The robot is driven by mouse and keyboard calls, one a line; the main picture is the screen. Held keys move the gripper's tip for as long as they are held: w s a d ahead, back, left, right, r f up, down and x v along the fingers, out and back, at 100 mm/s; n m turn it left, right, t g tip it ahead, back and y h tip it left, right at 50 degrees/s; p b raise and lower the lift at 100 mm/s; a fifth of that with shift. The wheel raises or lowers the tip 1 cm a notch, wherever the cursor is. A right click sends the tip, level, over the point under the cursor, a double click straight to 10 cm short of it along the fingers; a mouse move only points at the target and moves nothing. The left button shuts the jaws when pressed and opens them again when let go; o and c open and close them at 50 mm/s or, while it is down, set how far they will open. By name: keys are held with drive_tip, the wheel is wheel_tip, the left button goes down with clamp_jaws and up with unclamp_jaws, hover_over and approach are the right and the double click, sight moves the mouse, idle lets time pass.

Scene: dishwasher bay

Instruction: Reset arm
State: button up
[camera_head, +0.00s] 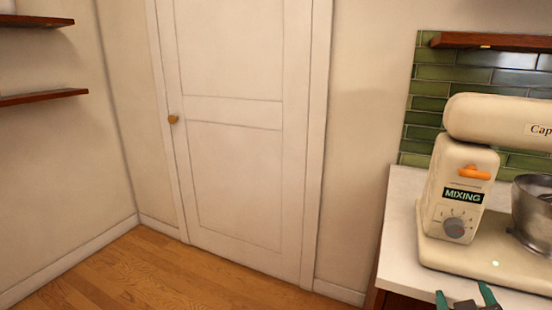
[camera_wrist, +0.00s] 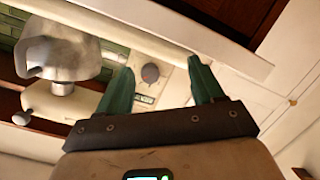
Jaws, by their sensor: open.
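My gripper (camera_head: 467,297) shows at the bottom right edge of the head view, only its green fingertips in sight, in front of the counter edge. In the wrist view my gripper (camera_wrist: 160,88) has its two green fingers spread apart with nothing between them. Beyond the fingers, the cream stand mixer (camera_wrist: 45,100) and its metal bowl (camera_wrist: 65,57) show in a tilted view. The arm itself is out of sight in the head view.
The stand mixer (camera_head: 462,190) stands on a white counter (camera_head: 400,230) at the right, its bowl (camera_head: 533,210) cut off by the frame. A closed white door (camera_head: 235,130) and bare wooden floor (camera_head: 150,275) lie to the left. Wooden shelves (camera_head: 40,97) hang on the left wall.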

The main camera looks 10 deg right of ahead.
drive_tip(key=s+a+f+g+y+p, duration=0.35)
drive_tip(key=s+f+g+y, duration=0.2)
drive_tip(key=s+f, duration=0.6)
drive_tip(key=s+a+f+g+y+p, duration=0.1)
drive_tip(key=s+a+f+g+y, duration=0.2)
drive_tip(key=s, duration=0.9)
drive_tip(key=a+f+g, duration=0.3)
drive_tip(key=a+f, duration=0.2)
drive_tip(key=shift+f+p, duration=0.25)
drive_tip(key=shift+p, duration=0.15)
